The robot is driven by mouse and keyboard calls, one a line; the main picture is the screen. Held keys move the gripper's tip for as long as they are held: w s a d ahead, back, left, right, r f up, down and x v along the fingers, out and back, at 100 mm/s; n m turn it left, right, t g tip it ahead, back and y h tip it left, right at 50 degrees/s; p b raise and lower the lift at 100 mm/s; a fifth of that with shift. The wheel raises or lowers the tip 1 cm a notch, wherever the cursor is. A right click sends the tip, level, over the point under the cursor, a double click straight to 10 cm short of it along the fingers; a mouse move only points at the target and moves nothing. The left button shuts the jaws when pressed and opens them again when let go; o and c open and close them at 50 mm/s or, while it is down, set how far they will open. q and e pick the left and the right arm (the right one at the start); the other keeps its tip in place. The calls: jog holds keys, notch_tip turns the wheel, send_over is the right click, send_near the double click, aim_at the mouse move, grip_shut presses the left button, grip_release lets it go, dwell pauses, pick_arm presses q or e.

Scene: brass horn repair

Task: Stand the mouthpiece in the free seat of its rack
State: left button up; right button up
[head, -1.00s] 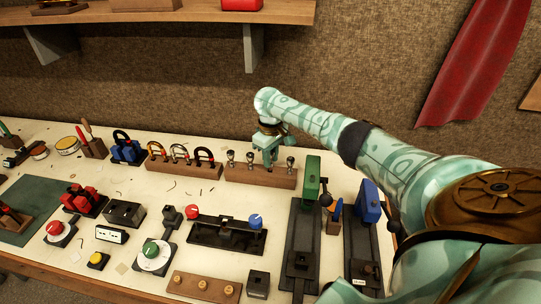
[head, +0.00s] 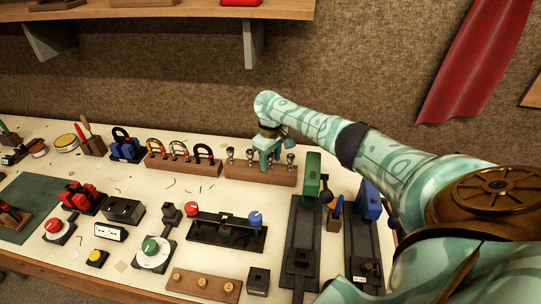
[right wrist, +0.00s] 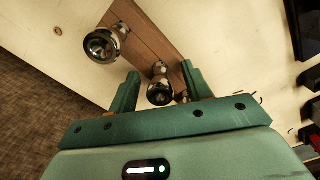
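The wooden rack (head: 261,176) stands at the back of the bench, with silver mouthpieces upright along it. Two mouthpieces, one at the far left (head: 230,153) and one beside it (head: 250,156), are left of my right gripper (head: 268,165), and another (head: 290,159) is to its right. In the right wrist view a mouthpiece (right wrist: 160,92) stands at the rack (right wrist: 150,38) between the two spread fingers, with gaps on both sides. A second mouthpiece (right wrist: 103,45) is outside the left finger. My right gripper is open, low over the rack. The mouthpiece bases are hidden. My left gripper is out of view.
A wooden block with horseshoe-shaped pieces (head: 183,167) stands just left of the rack. A green-topped fixture (head: 309,185) and a blue-topped one (head: 368,203) are front right. A black fixture with red and blue knobs (head: 227,232) lies in front. A shelf (head: 190,14) hangs above.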

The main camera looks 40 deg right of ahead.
notch_tip(320, 180, up, 16)
jog(key=p, duration=0.7)
jog(key=shift+r, duration=0.2)
